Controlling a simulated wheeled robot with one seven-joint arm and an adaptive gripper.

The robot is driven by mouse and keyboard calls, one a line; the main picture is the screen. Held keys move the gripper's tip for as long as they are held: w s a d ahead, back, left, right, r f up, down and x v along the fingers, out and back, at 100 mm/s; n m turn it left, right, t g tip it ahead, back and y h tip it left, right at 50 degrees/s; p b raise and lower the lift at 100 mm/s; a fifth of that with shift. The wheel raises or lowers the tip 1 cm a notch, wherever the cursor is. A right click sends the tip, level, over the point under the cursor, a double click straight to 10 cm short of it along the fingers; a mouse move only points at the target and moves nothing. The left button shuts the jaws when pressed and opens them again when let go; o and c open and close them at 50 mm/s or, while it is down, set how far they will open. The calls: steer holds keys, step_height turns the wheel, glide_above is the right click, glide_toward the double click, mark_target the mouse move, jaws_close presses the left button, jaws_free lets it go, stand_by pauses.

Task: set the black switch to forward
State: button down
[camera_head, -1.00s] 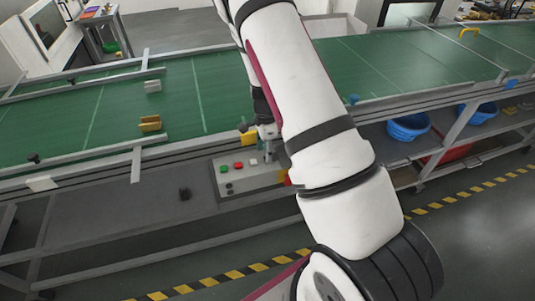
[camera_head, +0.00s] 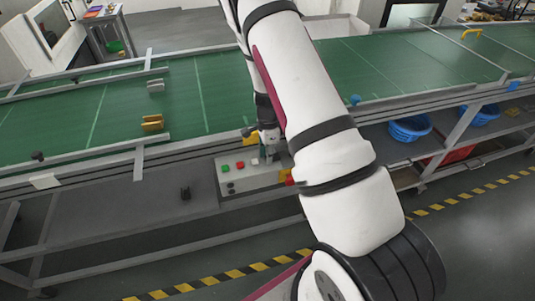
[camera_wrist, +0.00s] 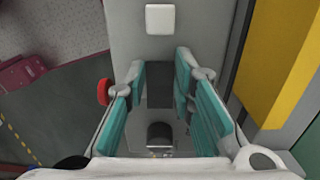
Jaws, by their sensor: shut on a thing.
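The black switch (camera_wrist: 160,133) shows in the wrist view as a dark piece with a rounded top, between the teal finger pads. My gripper (camera_wrist: 160,88) is shut on it, one finger on each side. In the head view my gripper (camera_head: 268,151) points down at the right part of the grey control box (camera_head: 240,189), and the switch is largely hidden there by the fingers and arm. I cannot tell which position the switch is in.
The box carries a green button (camera_head: 225,168), a red button (camera_head: 240,165) and a white button (camera_head: 254,161). A red knob (camera_wrist: 103,92) is beside my left finger. A yellow block (camera_wrist: 284,62) stands close on the right. The green conveyor (camera_head: 215,95) runs behind.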

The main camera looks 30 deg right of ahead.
mark_target(279, 155)
steer(key=shift+s+d+r+t+y+b, duration=0.1)
steer(key=shift+d+t+y+b, duration=0.15)
steer(key=shift+y, duration=0.5)
steer(key=shift+s+d+r+t+y+b, duration=0.15)
steer(key=shift+t+y+b, duration=0.1)
steer(key=shift+y, duration=0.5)
steer(key=shift+w+f, duration=0.1)
steer(key=c, duration=1.4)
jaws_free()
steer(key=shift+o, duration=0.2)
steer(key=w+v, duration=0.1)
steer(key=v, duration=1.1)
steer(key=shift+s, duration=0.45)
